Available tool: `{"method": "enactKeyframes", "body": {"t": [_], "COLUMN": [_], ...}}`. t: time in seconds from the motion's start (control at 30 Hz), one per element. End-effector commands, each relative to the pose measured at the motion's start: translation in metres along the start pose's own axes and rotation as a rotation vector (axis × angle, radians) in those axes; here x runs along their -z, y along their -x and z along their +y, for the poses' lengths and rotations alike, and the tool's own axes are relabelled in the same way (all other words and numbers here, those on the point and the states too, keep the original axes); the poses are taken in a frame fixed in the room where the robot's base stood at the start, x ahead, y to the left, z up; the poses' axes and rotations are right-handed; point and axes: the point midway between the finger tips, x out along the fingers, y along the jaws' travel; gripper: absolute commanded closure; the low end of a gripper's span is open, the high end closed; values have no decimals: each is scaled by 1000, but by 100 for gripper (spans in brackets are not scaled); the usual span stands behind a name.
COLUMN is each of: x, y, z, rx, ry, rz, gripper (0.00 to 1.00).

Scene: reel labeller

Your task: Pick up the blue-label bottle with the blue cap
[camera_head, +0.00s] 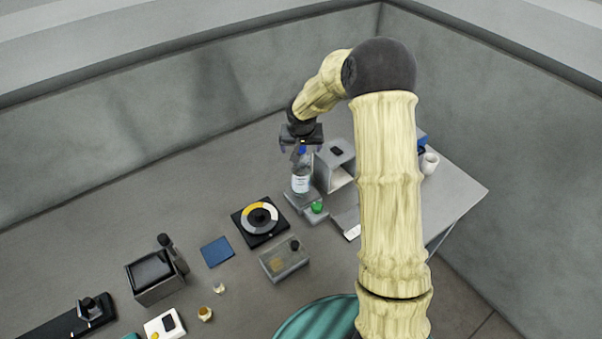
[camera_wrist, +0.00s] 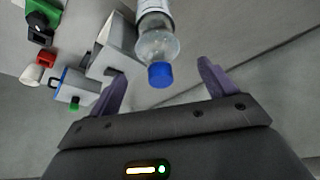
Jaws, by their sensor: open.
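The bottle (camera_head: 301,180) is clear with a pale label and a blue cap. It stands upright on a small grey platform beside a grey box-shaped device. In the wrist view the bottle (camera_wrist: 157,40) shows with its blue cap (camera_wrist: 161,75) toward me, and its label is mostly cut off at the top edge. My gripper (camera_head: 302,148) is above the bottle, at cap height. In the wrist view my gripper (camera_wrist: 163,82) is open, with one purple finger on each side of the cap and visible gaps to both. Nothing is held.
The grey device (camera_head: 336,157) stands close to the right of the bottle. A green round item (camera_head: 317,207) sits at the platform's front. A black turntable with a yellow-and-grey disc (camera_head: 260,217), a clear box (camera_head: 284,262) and a blue mat (camera_head: 216,251) lie nearer. The table left of the bottle is clear.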

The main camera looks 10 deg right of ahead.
Motion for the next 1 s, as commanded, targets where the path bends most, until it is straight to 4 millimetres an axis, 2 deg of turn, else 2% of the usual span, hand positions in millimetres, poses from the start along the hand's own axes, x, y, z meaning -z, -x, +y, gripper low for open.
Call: {"method": "enactKeyframes", "body": {"t": [0.4, 0.97, 1.0], "x": [0, 0, 0], "y": [-43, -45, -45], "z": [0, 0, 0], "rx": [-1, -1, -1], "ry": [-1, -1, -1], "rz": [-1, 0, 0], "gripper": [17, 17, 22]}}
